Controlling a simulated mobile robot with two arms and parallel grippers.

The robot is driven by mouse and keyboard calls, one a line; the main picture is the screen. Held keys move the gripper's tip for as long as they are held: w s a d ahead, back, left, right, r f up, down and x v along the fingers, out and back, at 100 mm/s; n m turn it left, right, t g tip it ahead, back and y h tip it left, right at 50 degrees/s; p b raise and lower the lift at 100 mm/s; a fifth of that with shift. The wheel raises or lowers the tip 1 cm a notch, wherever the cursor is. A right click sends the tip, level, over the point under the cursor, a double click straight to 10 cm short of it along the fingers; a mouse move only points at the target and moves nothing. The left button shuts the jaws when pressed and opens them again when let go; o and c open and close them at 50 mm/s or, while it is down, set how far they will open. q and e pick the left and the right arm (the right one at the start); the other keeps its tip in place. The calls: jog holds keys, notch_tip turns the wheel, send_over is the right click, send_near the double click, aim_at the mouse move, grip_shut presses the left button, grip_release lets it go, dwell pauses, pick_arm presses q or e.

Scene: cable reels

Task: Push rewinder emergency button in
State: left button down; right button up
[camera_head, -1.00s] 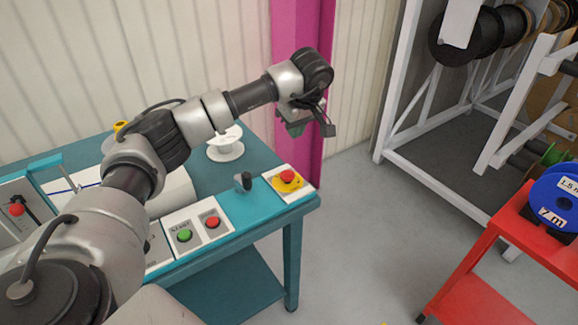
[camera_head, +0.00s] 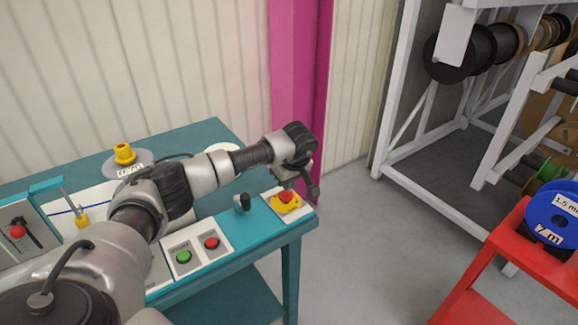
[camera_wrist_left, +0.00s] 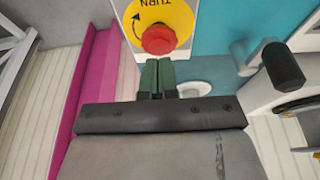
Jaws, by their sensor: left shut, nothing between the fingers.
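The rewinder emergency button (camera_head: 285,196) is a red mushroom head on a yellow disc at the right corner of the teal bench (camera_head: 225,133). In the left wrist view the red button (camera_wrist_left: 158,39) sits on its yellow disc with a turn arrow, just beyond the fingertips. My left gripper (camera_wrist_left: 157,64) is shut and empty, its two green fingers together. I cannot tell whether the fingers touch the button. My right gripper does not show.
A black knob (camera_head: 243,202) stands left of the button. Green (camera_head: 183,256) and red (camera_head: 211,242) push buttons lie further left on a white panel. A red cart (camera_head: 508,240) with a blue reel stands at the right; open floor lies between.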

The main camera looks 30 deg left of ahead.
pick_arm(q)
jog(key=shift+f, duration=0.9)
